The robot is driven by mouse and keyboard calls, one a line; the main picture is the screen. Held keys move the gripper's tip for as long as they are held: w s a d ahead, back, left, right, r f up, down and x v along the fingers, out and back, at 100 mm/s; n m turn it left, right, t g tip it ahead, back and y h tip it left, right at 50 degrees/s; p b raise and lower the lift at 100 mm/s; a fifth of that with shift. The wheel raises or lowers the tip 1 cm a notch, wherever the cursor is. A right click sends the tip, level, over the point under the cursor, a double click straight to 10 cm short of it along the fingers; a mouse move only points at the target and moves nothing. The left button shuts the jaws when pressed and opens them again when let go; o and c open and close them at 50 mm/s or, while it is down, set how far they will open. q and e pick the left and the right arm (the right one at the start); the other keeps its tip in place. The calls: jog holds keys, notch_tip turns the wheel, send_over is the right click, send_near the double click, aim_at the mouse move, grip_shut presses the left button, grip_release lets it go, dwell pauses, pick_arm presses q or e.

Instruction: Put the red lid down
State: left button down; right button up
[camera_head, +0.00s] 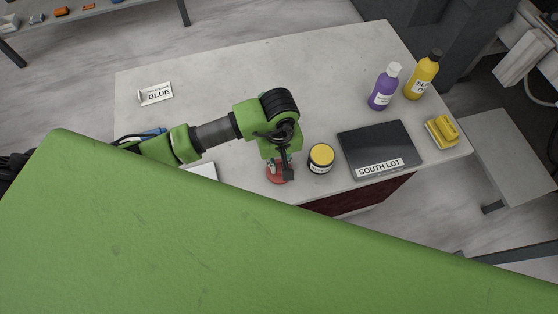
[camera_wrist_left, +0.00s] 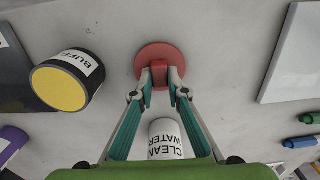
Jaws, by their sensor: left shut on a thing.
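The red lid (camera_head: 272,179) is a round disc with a small block-shaped knob. In the left wrist view the red lid (camera_wrist_left: 150,51) lies beyond my fingertips, with its knob between them. My left gripper (camera_head: 283,175), also in the left wrist view (camera_wrist_left: 160,75), is shut on the knob. The lid is low over the pale stone slab (camera_head: 215,95), near its front edge; I cannot tell whether it touches the slab. In the head view the gripper and arm partly cover the lid. My right gripper is not in view.
A black jar with a yellow top (camera_head: 321,155) stands just right of the lid. The dark SOUTH LOT panel (camera_head: 378,142) lies farther right. A white CLEAN WATER container (camera_wrist_left: 165,137) is below the fingers in the wrist view. A pale flat panel (camera_head: 203,171) lies left.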

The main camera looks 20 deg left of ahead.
aim_at(279, 166)
pick_arm(q)
jog(key=shift+f, duration=0.2)
jog(key=c, duration=2)
grip_release()
jog(key=shift+r, duration=0.1)
jog(key=shift+r, duration=0.15)
jog(key=shift+w+r, duration=0.1)
jog(key=shift+r, duration=0.2)
notch_tip(279, 166, up, 11)
jog(key=shift+r+b, duration=0.2)
jog(key=shift+b, duration=1)
